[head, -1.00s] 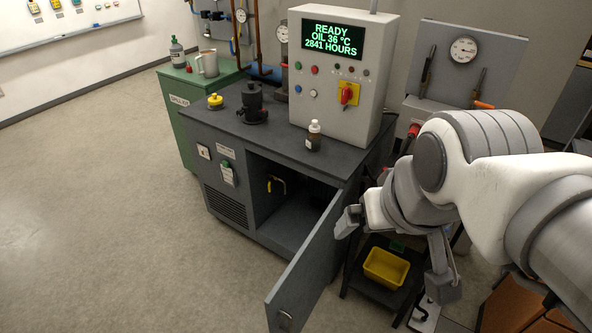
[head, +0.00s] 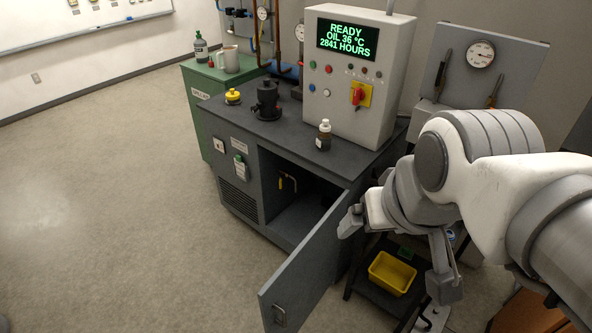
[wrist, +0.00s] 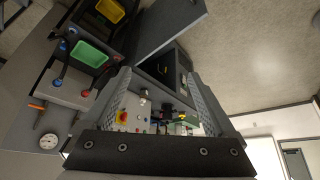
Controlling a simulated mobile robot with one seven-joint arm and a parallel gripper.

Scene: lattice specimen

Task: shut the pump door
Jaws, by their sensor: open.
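The pump door (head: 312,262) is a grey panel on the dark-topped pump cabinet (head: 240,192). It stands wide open, swung out toward me, with a small handle (head: 279,315) near its free edge. Behind it the cabinet opening shows a yellow-handled part (head: 289,181) inside. My gripper (head: 400,252) is open and empty in the head view. Its left finger overlaps the door's upper part near the hinge side; I cannot tell whether they touch. In the wrist view, the door (wrist: 165,26) lies beyond my spread fingers (wrist: 157,76).
A small dark bottle (head: 323,136), a black fitting (head: 267,101) and a control box (head: 358,80) stand on the cabinet top. A yellow bin (head: 391,273) sits on a low dark stand right of the door. The floor (head: 120,220) to the left is clear.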

